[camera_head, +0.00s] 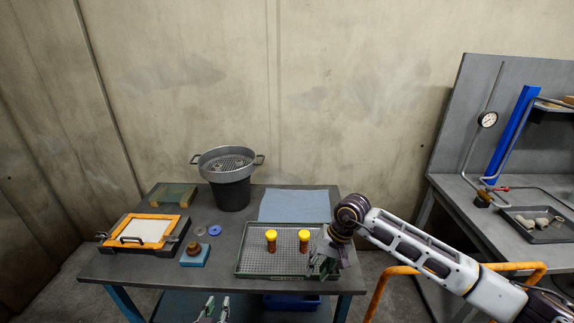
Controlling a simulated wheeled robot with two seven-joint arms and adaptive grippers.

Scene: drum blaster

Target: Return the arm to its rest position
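My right arm reaches in from the right, and its gripper (322,266) hangs over the right end of a grey perforated tray (262,263) on the table. Its fingers point down beside the two yellow-capped brown bottles, the left bottle (271,241) and the right bottle (304,241), which stand upright in the tray. The gripper is apart from the right bottle; whether its fingers are open or shut is unclear. My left gripper (214,309) shows only its fingertips at the bottom edge, in front of the table. They stand apart with nothing between them.
An orange rail (384,288) stands near my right arm.

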